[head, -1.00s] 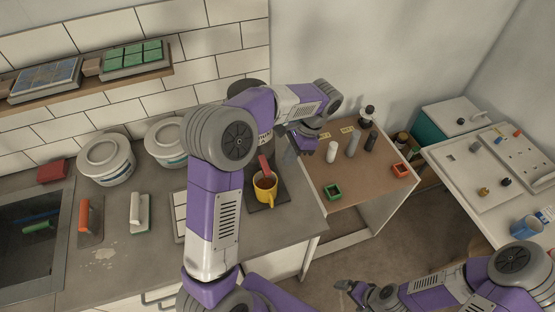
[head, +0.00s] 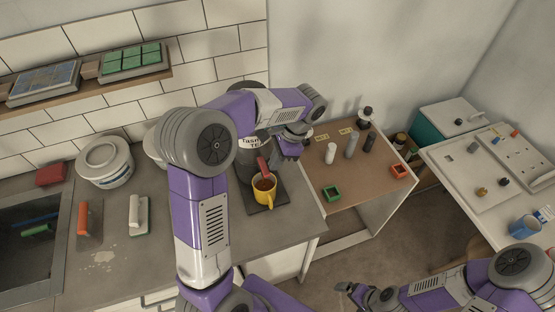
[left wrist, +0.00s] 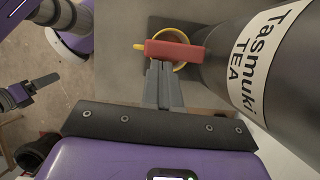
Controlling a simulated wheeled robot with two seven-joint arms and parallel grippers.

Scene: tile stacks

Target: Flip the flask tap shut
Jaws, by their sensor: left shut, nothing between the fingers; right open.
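The dark grey flask (left wrist: 225,65) with a white "Tasmuki TEA" label stands at the right of the left wrist view. It also shows in the head view (head: 250,144), partly behind my left arm. Its red tap lever (left wrist: 174,50) sticks out sideways over a yellow mug (head: 264,188) holding brown liquid. The lever also shows in the head view (head: 262,166). My left gripper (left wrist: 160,66) is shut and empty, with its fingertips right at the lever; I cannot tell whether they touch. My right gripper (head: 344,287) is open and empty at the lower right, away from the flask.
The mug stands on a dark mat (head: 276,194) near the counter's right edge. White lidded pots stand left of my arm.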

